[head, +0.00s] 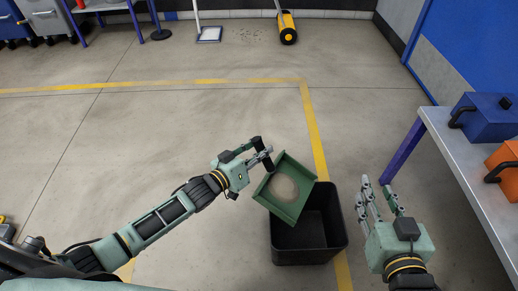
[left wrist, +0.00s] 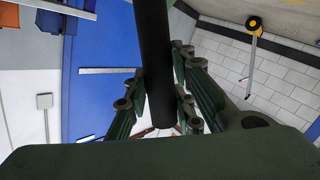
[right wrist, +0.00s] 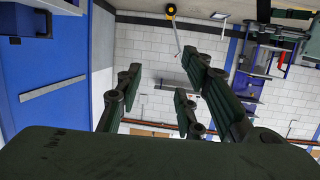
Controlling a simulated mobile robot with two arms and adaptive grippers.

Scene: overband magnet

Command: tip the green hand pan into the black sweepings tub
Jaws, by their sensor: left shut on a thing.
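The green hand pan (head: 302,171) hangs in the air above the left and far part of the black sweepings tub (head: 310,256). A pale round patch of sweepings (head: 285,188) lies in the pan. How steeply the pan is tilted is hard to tell. My left gripper (head: 267,160) is shut on the pan's black handle, which also shows between the fingers in the left wrist view (left wrist: 157,70). The tub stands upright on the floor, and its visible inside is dark. My right gripper (head: 380,197) is open and empty, to the right of the tub.
A grey table (head: 470,165) with a blue box (head: 484,118) and an orange box (head: 504,165) stands at the right. A yellow floor line (head: 313,125) runs to the tub. A yellow-black roller (head: 287,28) and a white-framed floor tool (head: 208,34) are far back.

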